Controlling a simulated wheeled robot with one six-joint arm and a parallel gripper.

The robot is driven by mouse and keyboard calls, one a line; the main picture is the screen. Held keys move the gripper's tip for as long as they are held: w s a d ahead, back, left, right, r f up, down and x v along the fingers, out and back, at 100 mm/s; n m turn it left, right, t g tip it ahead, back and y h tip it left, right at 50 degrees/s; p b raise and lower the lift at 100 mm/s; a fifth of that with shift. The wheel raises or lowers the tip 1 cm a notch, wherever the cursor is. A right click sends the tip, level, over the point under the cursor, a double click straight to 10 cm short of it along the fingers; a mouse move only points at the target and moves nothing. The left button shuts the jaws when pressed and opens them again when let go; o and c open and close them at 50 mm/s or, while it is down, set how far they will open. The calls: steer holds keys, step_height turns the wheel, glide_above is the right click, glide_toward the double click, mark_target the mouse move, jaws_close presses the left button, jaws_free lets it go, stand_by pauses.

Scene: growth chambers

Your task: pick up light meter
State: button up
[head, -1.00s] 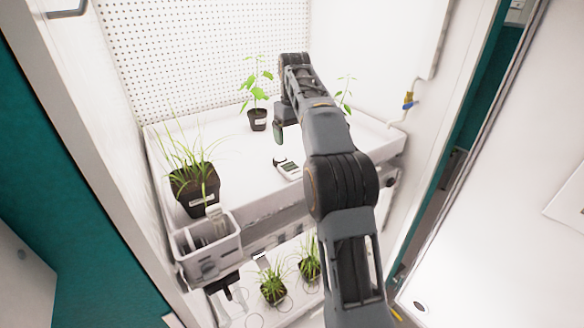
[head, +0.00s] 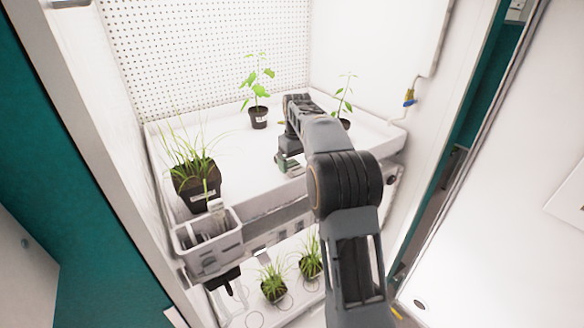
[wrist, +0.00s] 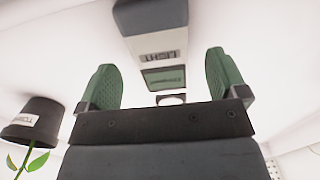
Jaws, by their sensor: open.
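The light meter (wrist: 160,45) lies on the white upper tray. In the wrist view it shows a grey end, a pale face with an upside-down label, a greenish screen and a small round part. In the head view my gripper mostly covers it. My gripper (wrist: 163,78) is open, with a green pad on each side of the meter's screen end and gaps between pads and meter. In the head view my gripper (head: 287,156) is low over the tray at the meter. I cannot tell whether the pads reach down beside it.
A grassy pot (head: 197,187) stands at the tray's left. A leafy pot (head: 258,118) and another seedling (head: 345,100) stand behind. A holder bin (head: 208,250) hangs at the front left. Grass pots (head: 273,284) stand on the lower shelf. The tray's middle left is clear.

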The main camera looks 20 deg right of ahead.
mark_target(295, 169)
steer(key=shift+f, duration=1.4)
steer(key=c, duration=1.2)
steer(key=shift+r, duration=0.15)
